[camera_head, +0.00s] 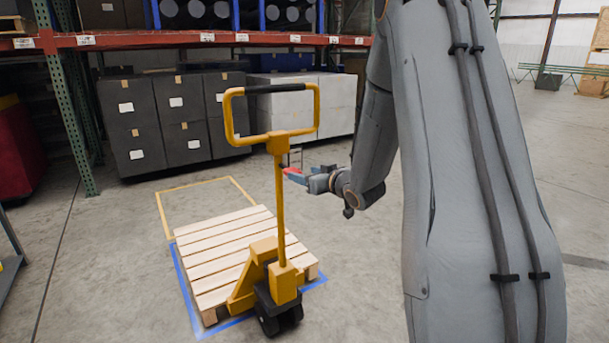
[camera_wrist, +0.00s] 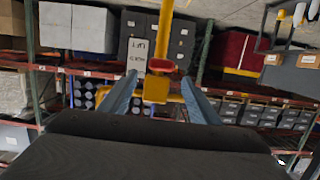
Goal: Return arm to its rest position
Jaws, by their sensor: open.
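My gripper (camera_head: 305,178) shows in the head view just right of the yellow post of a pallet jack (camera_head: 280,205), below its loop handle (camera_head: 272,90). A small red part shows at the fingertips there. I cannot tell whether they touch the post. In the wrist view, the two blue-grey fingers of my gripper (camera_wrist: 159,78) are spread apart. A yellow block (camera_wrist: 156,88) and a red piece (camera_wrist: 162,65) show in the gap between them. No held object can be made out. My arm is bent down from the upper right in the head view.
A wooden pallet (camera_head: 225,250) lies inside blue floor tape (camera_head: 187,300), at the jack's base. Dark cartons (camera_head: 135,125) and white cartons (camera_head: 340,100) stand beneath a rack with a red beam (camera_head: 150,39). A red bin (camera_head: 18,150) is far left.

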